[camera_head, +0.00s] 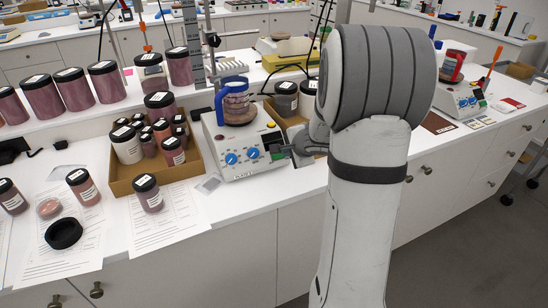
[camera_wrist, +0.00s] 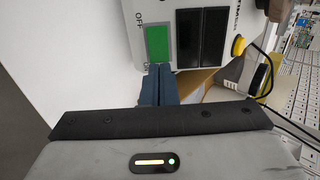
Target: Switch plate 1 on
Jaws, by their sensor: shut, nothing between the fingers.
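In the head view my gripper (camera_head: 287,149) is at the plate's front right corner, partly hidden by my arm.
A cardboard tray of jars (camera_head: 182,166) stands left of the plate; another box with dark jars (camera_head: 286,100) is behind its right side. Two black panels (camera_wrist: 201,38) and a yellow button (camera_wrist: 238,46) sit beside the switch. A second plate (camera_head: 460,101) stands far right.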

